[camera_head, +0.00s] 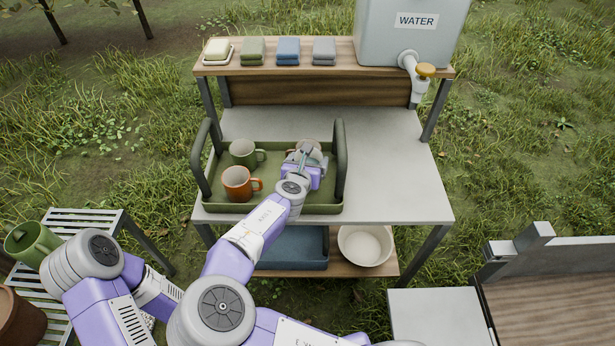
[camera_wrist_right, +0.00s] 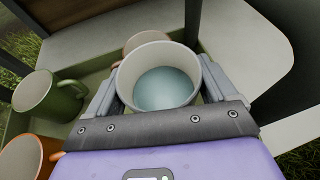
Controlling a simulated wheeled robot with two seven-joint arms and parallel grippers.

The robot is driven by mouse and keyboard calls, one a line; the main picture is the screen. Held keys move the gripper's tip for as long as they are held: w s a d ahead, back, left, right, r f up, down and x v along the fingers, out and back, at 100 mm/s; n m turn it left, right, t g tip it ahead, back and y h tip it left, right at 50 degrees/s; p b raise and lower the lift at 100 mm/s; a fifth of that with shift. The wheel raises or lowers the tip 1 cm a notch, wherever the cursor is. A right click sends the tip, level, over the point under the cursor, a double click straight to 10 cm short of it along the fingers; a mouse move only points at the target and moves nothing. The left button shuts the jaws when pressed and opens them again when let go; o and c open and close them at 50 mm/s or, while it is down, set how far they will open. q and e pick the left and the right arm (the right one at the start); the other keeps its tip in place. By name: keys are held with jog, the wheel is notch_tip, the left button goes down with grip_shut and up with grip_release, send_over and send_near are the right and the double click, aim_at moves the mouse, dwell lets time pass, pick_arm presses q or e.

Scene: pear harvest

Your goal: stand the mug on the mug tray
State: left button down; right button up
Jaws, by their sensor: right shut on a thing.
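The mug tray (camera_head: 318,208) is green with two upright end handles and stands on the grey table. My right gripper (camera_head: 305,157) is over its right part, shut on a mug. In the right wrist view this mug (camera_wrist_right: 158,88) sits upright between the fingers, with a pale rim and a blue-teal inside. Whether its base touches the tray is hidden. A pinkish mug (camera_wrist_right: 147,38) stands just beyond it, partly covered. A green mug (camera_head: 243,152) and an orange mug (camera_head: 237,184) stand in the tray's left part. My left gripper is not in view.
The shelf behind holds soap (camera_head: 217,50), folded cloths (camera_head: 288,50) and a water container (camera_head: 410,35) with a tap. A blue bin (camera_head: 292,250) and a pale bowl (camera_head: 366,246) are below. The grey table (camera_head: 385,165) is clear right of the tray. A slatted bench (camera_head: 85,220) stands left.

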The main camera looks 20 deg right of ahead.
jog(key=shift+f+b, duration=0.8)
jog(key=shift+f, duration=1.4)
jog(key=o, duration=1.1)
jog(key=shift+f, duration=0.15)
jog(key=shift+s+a+r, duration=0.15)
jog(key=shift+s+r, duration=0.05)
jog(key=shift+r, duration=0.15)
jog(key=p+v, duration=0.5)
jog(key=v, duration=0.6)
jog(key=shift+s+p, duration=0.2)
jog(key=shift+p, duration=0.2)
